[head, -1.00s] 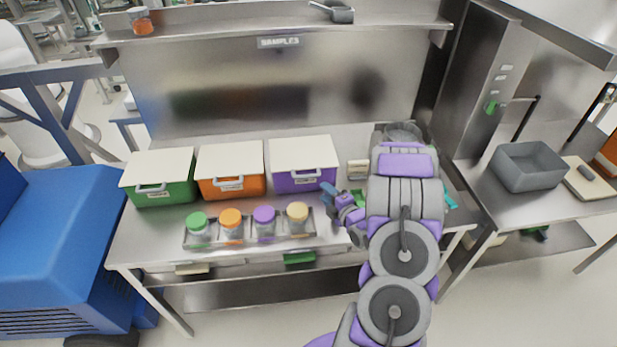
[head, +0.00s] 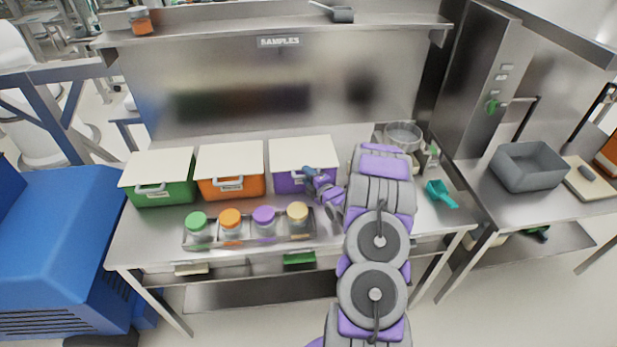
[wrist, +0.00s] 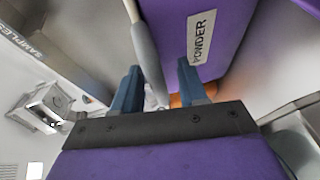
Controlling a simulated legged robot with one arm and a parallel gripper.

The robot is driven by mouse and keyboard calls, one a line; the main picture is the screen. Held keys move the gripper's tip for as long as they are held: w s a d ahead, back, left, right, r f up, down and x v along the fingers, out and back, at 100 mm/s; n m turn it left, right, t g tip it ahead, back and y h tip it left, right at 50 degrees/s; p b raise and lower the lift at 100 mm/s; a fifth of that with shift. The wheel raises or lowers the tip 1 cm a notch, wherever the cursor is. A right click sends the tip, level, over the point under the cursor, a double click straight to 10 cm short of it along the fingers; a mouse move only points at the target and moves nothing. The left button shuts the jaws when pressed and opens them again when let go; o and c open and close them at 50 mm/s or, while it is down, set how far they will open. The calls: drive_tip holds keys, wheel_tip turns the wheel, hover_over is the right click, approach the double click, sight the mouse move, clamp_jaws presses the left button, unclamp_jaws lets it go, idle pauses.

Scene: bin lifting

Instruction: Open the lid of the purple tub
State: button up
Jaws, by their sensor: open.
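The purple tub (head: 288,182) stands at the right end of a row of three tubs, with its white lid (head: 303,151) shut. My gripper (head: 308,172) is in front of the tub's front face, close to its handle. In the wrist view my gripper (wrist: 155,90) is open, its blue fingers apart. The grey tub handle (wrist: 147,55) runs down toward the gap between the fingers. The purple wall (wrist: 205,60) with a POWDER label lies beyond. I cannot tell whether a finger touches the handle.
Green (head: 165,192) and orange (head: 232,187) tubs stand to the left. A rack of jars (head: 247,237) sits in front of the tubs. A clear bowl (head: 403,135) and teal scoop (head: 441,194) are on the right. A shelf (head: 230,28) hangs above the back.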

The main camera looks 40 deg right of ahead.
clamp_jaws()
drive_tip(key=shift+f, duration=0.1)
idle(0.4)
drive_tip(key=shift+a, duration=0.1)
